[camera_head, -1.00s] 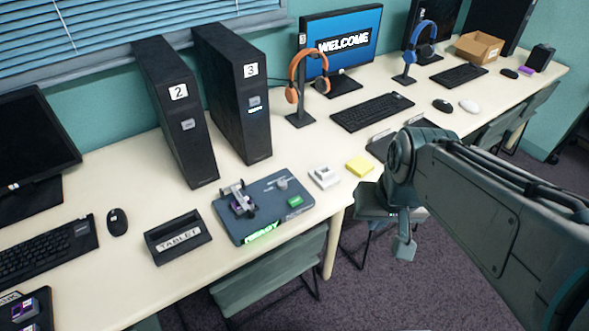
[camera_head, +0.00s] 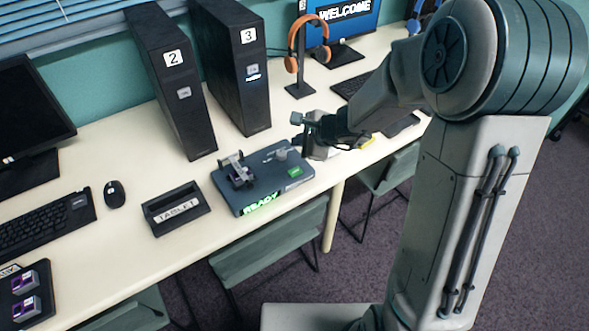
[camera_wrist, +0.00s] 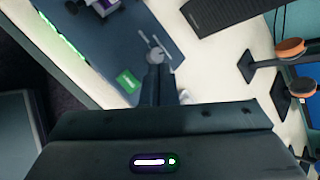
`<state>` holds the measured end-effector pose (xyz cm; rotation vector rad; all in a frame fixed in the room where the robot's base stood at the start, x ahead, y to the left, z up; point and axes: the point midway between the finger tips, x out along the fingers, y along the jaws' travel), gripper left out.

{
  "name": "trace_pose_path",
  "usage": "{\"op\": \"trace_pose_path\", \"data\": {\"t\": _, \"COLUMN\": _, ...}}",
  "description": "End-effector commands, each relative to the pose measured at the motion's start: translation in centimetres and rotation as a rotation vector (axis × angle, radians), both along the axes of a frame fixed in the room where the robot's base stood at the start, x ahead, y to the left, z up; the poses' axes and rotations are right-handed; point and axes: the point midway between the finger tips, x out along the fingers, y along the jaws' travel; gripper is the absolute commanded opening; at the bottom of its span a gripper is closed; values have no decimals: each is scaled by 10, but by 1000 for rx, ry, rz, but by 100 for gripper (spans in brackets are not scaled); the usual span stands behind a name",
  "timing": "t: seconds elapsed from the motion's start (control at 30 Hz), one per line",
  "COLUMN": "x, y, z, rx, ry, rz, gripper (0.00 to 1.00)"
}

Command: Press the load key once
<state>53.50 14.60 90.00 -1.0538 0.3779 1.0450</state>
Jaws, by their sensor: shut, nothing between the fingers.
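A blue-grey device (camera_head: 250,205) lies on the table, its front strip glowing green with "READY". A small green key (camera_head: 295,172) is on its right part; its lettering is too small to read. The green key also shows in the wrist view (camera_wrist: 128,81), left of my fingers. A grey knob with a thin bar (camera_wrist: 155,52) sits on the device just beyond my fingertips. My gripper (camera_head: 307,152) is shut and empty, over the right end of the device, beside the key. I cannot tell its exact height or whether it touches anything.
Black towers 2 (camera_head: 178,100) and 3 (camera_head: 235,80) stand behind the device. A headphone stand (camera_head: 298,88) is at the back right. A green chair (camera_head: 265,245) is below the table's front edge.

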Motion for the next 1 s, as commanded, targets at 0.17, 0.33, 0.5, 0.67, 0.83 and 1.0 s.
{"op": "trace_pose_path", "data": {"t": 0.17, "x": 5, "y": 0, "z": -6, "rx": 20, "ry": 20, "rz": -44, "gripper": 0}}
{"op": "trace_pose_path", "data": {"t": 0.33, "x": 5, "y": 0, "z": -6, "rx": 20, "ry": 20, "rz": -42, "gripper": 0}}
{"op": "trace_pose_path", "data": {"t": 0.5, "x": 5, "y": 0, "z": -7, "rx": 21, "ry": 20, "rz": -41, "gripper": 0}}
{"op": "trace_pose_path", "data": {"t": 0.67, "x": 5, "y": 0, "z": -16, "rx": 21, "ry": 20, "rz": -41, "gripper": 0}}
{"op": "trace_pose_path", "data": {"t": 0.83, "x": 4, "y": 0, "z": -35, "rx": 20, "ry": 21, "rz": -40, "gripper": 0}}
{"op": "trace_pose_path", "data": {"t": 1.0, "x": 4, "y": 0, "z": -61, "rx": 21, "ry": 22, "rz": -40, "gripper": 0}}
